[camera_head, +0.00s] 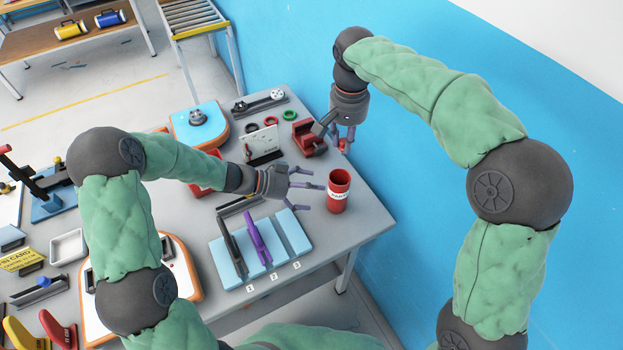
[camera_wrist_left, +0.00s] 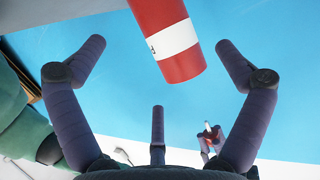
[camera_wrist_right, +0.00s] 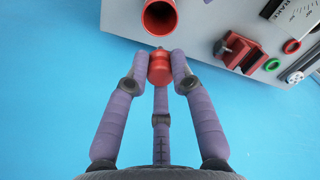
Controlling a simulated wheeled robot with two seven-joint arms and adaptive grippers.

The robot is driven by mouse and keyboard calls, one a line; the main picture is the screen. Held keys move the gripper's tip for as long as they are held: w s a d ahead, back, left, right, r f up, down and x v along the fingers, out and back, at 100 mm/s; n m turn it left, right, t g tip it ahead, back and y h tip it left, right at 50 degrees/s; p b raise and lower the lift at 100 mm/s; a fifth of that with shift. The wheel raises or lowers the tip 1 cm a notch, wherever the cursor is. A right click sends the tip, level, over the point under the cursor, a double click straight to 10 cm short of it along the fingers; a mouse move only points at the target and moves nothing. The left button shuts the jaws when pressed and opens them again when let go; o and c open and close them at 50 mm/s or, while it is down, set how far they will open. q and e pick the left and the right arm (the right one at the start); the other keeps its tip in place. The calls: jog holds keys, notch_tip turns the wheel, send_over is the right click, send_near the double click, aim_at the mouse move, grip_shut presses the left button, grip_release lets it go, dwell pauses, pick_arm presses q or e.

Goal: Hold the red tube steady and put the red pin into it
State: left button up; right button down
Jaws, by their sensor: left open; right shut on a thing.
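The red tube (camera_head: 338,196), with a white label band, stands upright on the grey table near its right corner. My left gripper (camera_head: 312,188) is open just left of the tube; in the left wrist view the tube (camera_wrist_left: 168,22) lies between its spread fingers, with no clear contact. The red pin (camera_wrist_right: 160,68) is held at the fingertips of my right gripper (camera_wrist_right: 160,58). In the head view the pin (camera_head: 344,147) is above and behind the tube, apart from it. In the right wrist view the tube's dark open mouth (camera_wrist_right: 160,16) shows just beyond the pin.
A red vise (camera_head: 308,140) stands behind and left of the tube, near the right gripper. A green ring (camera_head: 289,116) and a red ring (camera_head: 271,121) lie behind it. A light-blue slotted block (camera_head: 229,268) is in front. A blue wall (camera_head: 400,215) closes the right side.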

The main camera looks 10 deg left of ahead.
aim_at(330, 192)
pick_arm(q)
jog(key=x, duration=0.8)
jog(key=shift+d+f, duration=0.1)
jog(key=shift+d, duration=0.25)
jog(key=c, duration=1)
